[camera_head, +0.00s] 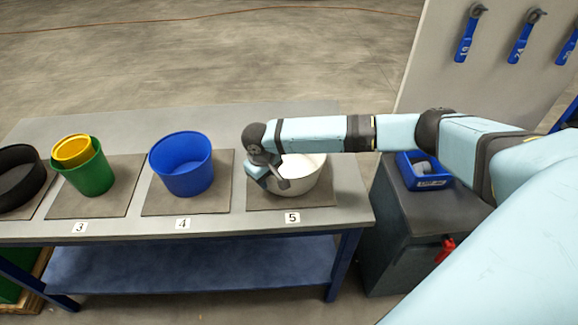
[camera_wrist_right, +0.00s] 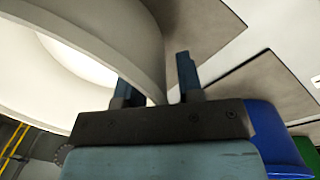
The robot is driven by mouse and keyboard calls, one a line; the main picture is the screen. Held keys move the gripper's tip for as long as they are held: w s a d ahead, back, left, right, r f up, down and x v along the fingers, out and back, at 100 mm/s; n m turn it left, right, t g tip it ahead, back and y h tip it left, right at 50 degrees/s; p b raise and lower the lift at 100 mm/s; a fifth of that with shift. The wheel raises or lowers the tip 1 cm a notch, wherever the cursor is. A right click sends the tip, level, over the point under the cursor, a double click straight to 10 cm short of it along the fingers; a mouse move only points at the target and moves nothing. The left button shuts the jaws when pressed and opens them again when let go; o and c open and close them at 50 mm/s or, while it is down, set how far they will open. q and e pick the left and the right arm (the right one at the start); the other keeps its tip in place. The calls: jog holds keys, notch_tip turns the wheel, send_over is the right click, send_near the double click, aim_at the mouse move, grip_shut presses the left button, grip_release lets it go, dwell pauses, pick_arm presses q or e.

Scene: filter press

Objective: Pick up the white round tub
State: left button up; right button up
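The white round tub (camera_head: 298,177) stands upright on the mat marked 5, at the right end of the table. My right gripper (camera_head: 273,180) is at the tub's left side, partly covering it. In the right wrist view the tub (camera_wrist_right: 150,45) fills the upper left. There my right gripper (camera_wrist_right: 160,85) is open, with one finger on each side of the tub's wall. A gap shows between the wall and the outer finger, and the inner finger is partly hidden by the wall. My left gripper is not in view.
A blue bucket (camera_head: 182,165) stands on mat 4. A green bucket (camera_head: 90,170) with a yellow one (camera_head: 73,150) inside is on mat 3, and a black tub (camera_head: 18,178) is far left. A dark cabinet (camera_head: 400,240) with a blue bin (camera_head: 425,172) stands right of the table.

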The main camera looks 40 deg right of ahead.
grip_shut()
jog(key=shift+r, duration=0.1)
